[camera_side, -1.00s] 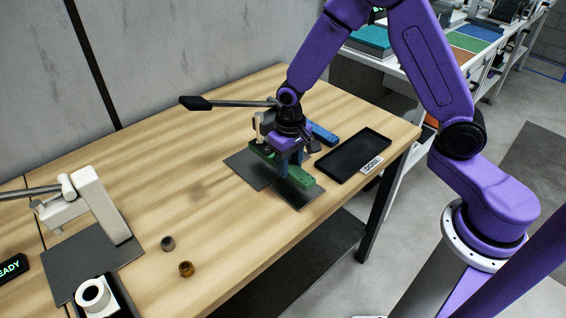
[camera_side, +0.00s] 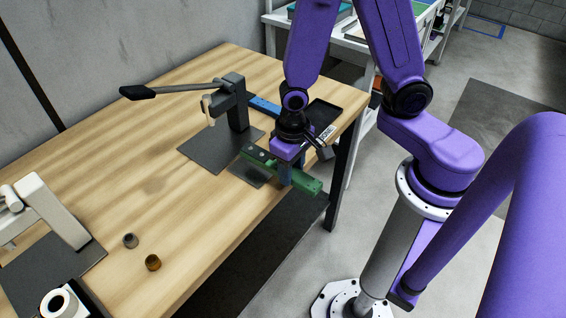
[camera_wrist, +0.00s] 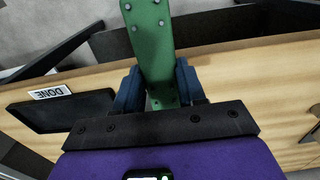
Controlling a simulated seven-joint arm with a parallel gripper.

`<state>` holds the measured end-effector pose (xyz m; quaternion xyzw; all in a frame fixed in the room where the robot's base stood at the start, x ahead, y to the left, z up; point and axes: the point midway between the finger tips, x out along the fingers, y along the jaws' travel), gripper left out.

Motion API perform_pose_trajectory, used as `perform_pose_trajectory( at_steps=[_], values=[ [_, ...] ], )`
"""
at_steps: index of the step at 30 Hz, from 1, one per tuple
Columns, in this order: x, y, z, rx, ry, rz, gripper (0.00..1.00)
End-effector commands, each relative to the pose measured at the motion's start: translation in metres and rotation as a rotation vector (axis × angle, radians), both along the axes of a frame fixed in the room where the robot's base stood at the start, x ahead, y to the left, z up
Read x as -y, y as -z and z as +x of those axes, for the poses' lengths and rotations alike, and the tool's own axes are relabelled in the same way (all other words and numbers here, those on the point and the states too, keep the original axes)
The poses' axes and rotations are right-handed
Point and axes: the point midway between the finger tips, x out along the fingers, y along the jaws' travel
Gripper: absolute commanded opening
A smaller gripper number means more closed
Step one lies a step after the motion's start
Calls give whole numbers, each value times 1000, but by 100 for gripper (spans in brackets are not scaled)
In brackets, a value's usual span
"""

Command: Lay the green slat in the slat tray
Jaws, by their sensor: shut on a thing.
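The green slat (camera_side: 312,187) is a long bar with round studs or holes. My gripper (camera_side: 285,172) is shut on it and holds it above the front edge of the table. In the wrist view the slat (camera_wrist: 148,35) stands between the blue fingers of my gripper (camera_wrist: 158,88) and extends away from them. The black slat tray (camera_side: 323,111), labelled DONE, lies on the table behind my gripper, which partly hides it in the side view. The tray (camera_wrist: 75,118) is to the left of the slat in the wrist view and looks empty.
A dark lever press (camera_side: 238,105) with a long handle stands on a dark mat (camera_side: 203,155) left of my gripper. A blue bar (camera_side: 264,106) lies between press and tray. Two small cylinders (camera_side: 141,251) and a pale press (camera_side: 50,210) are at the left.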

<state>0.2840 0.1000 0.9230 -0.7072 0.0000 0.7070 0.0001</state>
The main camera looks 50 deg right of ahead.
Motion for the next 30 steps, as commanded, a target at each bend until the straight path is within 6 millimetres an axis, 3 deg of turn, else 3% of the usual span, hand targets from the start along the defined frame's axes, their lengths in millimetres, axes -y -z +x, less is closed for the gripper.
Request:
perform_pose_trajectory(
  at_steps=[9, 14, 22, 30],
  values=[
    [1, -1, -10, 1, 8, 1, 0],
    [13, -9, -8, 3, 131, 3, 0],
    [70, -46, -7, 5, 684, 6, 0],
    [127, -80, -24, 4, 1252, 5, 0]
  ],
)
